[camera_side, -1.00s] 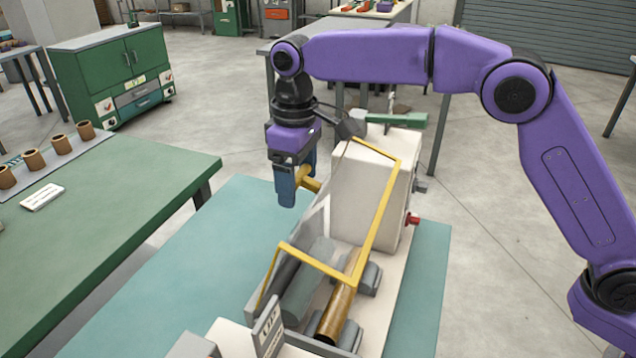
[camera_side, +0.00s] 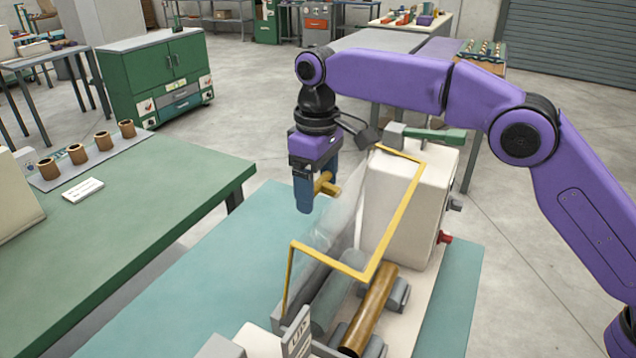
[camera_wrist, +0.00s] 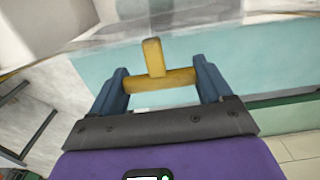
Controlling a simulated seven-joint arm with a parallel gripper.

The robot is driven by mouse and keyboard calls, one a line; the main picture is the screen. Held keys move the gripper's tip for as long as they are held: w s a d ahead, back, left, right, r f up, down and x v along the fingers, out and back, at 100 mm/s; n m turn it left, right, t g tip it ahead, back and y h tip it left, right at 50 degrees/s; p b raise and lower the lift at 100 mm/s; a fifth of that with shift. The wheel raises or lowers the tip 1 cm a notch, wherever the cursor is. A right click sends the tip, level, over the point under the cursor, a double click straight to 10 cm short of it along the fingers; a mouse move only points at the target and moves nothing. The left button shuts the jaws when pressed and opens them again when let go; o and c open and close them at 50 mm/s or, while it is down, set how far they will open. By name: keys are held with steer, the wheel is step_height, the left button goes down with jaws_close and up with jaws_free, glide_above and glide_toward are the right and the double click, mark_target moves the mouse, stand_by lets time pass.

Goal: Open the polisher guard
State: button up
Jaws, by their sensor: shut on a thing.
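The polisher guard (camera_side: 398,217) is a yellow frame with a clear panel, tilted over the left side of the machine in the side view. Its yellow handle (camera_side: 327,184) sticks out on the left. My gripper (camera_side: 318,190) has its blue fingers shut on this handle. In the wrist view, the handle's crossbar (camera_wrist: 160,87) spans between the two fingertips, and its stem runs up to the clear panel. A copper-brown roll (camera_side: 369,311) lies beside a grey roller (camera_side: 333,298) below the frame and shows mostly uncovered.
The white machine housing (camera_side: 411,203) stands just right of the guard, with a red knob (camera_side: 444,237) on its side. The teal bench top (camera_side: 225,275) is clear left of the machine. A green table (camera_side: 150,205) with several brown cups stands farther left.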

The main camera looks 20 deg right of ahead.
steer(key=o, duration=1.4)
steer(key=shift+f, duration=0.2)
steer(key=shift+r, duration=0.2)
steer(key=shift+a+r, duration=0.1)
steer(key=shift+r, duration=1.15)
steer(key=s+d+r, duration=0.1)
steer(key=r, duration=0.1)
steer(key=s+d+r, duration=0.1)
steer(key=r, duration=0.1)
steer(key=s+d+r, duration=0.1)
steer(key=s+r, duration=0.1)
steer(key=shift+s+d+r, duration=0.1)
steer(key=shift+r, duration=0.2)
steer(key=shift+s+d+r, duration=0.6)
steer(key=shift+s+d, duration=0.25)
steer(key=shift+s, duration=0.35)
steer(key=shift+s+d+r, duration=0.6)
steer(key=shift+s+d, duration=0.3)
steer(key=shift+s, duration=0.25)
steer(key=shift+s+d+r, duration=0.6)
steer(key=shift+s+d, duration=0.25)
steer(key=shift+s, duration=0.35)
